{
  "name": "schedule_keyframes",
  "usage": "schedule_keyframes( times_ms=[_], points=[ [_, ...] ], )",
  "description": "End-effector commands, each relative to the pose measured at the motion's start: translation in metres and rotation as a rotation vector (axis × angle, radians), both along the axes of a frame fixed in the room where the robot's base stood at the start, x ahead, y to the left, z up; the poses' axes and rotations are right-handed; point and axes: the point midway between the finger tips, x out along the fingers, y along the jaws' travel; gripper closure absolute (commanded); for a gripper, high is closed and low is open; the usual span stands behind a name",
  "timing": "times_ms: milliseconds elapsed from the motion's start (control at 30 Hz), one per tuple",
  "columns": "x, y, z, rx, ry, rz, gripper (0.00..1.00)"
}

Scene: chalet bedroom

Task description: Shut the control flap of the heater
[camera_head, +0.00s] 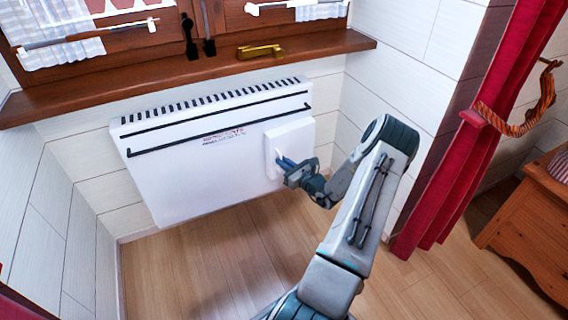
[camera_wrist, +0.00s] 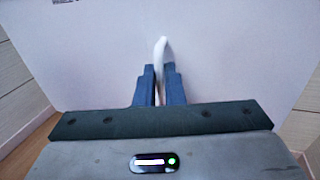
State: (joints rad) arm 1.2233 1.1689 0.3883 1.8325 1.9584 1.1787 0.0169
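The white heater (camera_head: 200,165) hangs on the wall under the window sill. A pale square control flap (camera_head: 291,138) is at its right end; I cannot tell its exact angle from the heater front. My gripper (camera_head: 282,162) is at the flap's lower left part. In the wrist view, the blue fingers of my gripper (camera_wrist: 160,70) are close together on both sides of a thin white curved piece (camera_wrist: 162,48), which looks like part of the flap. The pale surface behind it fills most of that view. The fingers hide the lower part of the piece.
A brown window sill (camera_head: 190,70) runs above the heater. A side wall (camera_head: 400,60) and a red curtain (camera_head: 470,130) stand to the right of my arm. A wooden cabinet (camera_head: 535,220) is at far right. The wooden floor (camera_head: 210,265) below the heater is clear.

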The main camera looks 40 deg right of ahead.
Motion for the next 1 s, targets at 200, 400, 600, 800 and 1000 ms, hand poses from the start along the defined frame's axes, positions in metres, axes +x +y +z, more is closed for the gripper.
schedule_keyframes(
  times_ms=[200,400,600,800,1000],
  points=[
    [0.004,0.001,0.001,0.000,0.000,0.002,1.00],
    [0.023,0.004,0.002,0.000,0.000,0.004,1.00],
    [0.026,0.005,0.000,0.000,0.000,0.006,1.00],
    [0.027,0.006,0.000,0.001,0.000,0.007,0.69],
    [0.024,0.002,0.000,0.000,0.000,0.000,0.69]
  ],
)
